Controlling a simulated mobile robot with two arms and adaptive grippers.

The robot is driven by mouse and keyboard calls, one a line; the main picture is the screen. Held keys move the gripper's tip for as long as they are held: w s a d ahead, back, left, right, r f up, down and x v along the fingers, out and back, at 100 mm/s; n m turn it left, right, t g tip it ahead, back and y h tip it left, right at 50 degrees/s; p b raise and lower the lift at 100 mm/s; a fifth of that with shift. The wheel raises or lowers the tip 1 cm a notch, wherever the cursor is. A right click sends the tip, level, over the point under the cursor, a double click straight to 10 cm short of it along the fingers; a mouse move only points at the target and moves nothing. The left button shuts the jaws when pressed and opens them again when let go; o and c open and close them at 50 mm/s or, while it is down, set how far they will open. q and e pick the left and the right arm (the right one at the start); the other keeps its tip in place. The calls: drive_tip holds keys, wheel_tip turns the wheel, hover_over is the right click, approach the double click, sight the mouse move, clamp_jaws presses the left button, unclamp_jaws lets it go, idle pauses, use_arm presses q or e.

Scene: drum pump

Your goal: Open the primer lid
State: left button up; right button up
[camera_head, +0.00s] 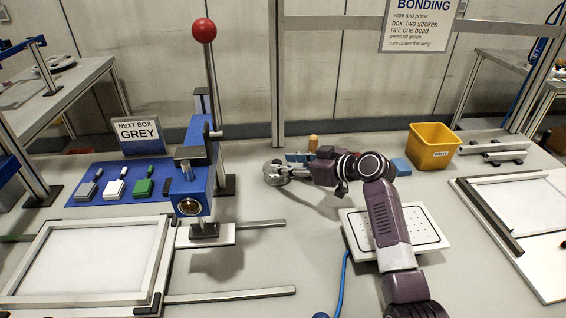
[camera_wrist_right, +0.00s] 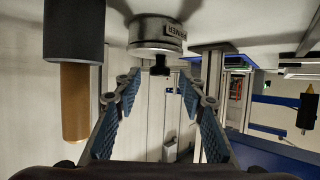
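The primer pot is a low round metal can (camera_head: 276,174) on the bench, left of my right gripper in the head view. In the wrist view, which looks upside down, the can (camera_wrist_right: 155,33) carries a dark label, and a small black knob (camera_wrist_right: 160,68) stands out from its lid. The lid looks seated on the can. My right gripper (camera_head: 292,160) is beside the can; in the wrist view its blue-padded fingers (camera_wrist_right: 160,80) are spread, with the knob between or just beyond their tips. I see no finger touching the knob. My left gripper is not in view.
An orange-topped handle in a dark holder (camera_wrist_right: 75,85) stands close beside the right fingers. A blue press (camera_head: 197,170) with a red-knobbed lever stands left of the can. A perforated white plate (camera_head: 352,238) lies under my right arm; a yellow bin (camera_head: 432,146) stands behind right.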

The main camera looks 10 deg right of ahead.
drive_tip(key=shift+x, duration=0.8)
clamp_jaws()
